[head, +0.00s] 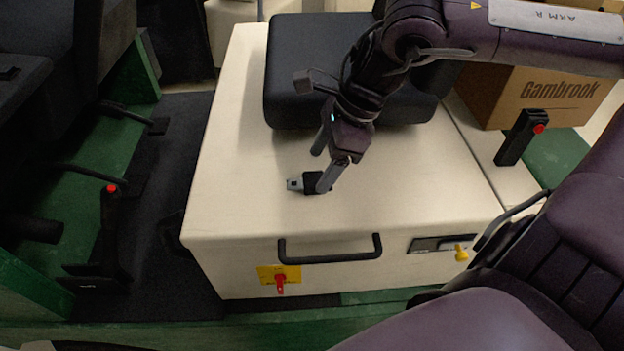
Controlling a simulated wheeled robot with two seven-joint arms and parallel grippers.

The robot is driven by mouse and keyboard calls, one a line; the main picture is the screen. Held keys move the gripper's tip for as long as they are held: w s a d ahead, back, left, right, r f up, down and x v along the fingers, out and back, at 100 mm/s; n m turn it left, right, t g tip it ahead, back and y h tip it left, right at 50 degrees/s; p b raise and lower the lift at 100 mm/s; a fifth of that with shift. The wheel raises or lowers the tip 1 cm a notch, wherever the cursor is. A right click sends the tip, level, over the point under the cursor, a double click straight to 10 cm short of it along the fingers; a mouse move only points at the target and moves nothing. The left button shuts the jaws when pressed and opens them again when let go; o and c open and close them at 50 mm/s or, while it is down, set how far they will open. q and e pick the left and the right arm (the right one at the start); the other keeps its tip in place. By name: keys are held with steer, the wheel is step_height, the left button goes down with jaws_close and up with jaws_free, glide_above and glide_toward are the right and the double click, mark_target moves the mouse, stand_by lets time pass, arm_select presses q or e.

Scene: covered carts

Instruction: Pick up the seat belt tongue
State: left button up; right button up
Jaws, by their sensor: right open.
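The seat belt tongue (295,184) lies on the cream top of a covered cart (235,150). Its grey metal plate points left, and its black part is partly hidden behind a finger. My right gripper (319,171) comes down over it from the upper right, with its fingers apart. The nearer finger is right at the black part; I cannot tell whether it touches. The farther finger shows just above and behind. My left gripper is not in view.
A black cushion (290,95) lies on the cart behind my gripper. Black buckles with red buttons stand at left (110,225) and right (515,140). A cardboard box (535,95) is at the back right. The cart's front has a black handle (330,257) and a red switch (281,283).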

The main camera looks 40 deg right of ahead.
mark_target(312, 179)
steer(key=shift+x, duration=1.8)
steer(key=shift+d, duration=0.15)
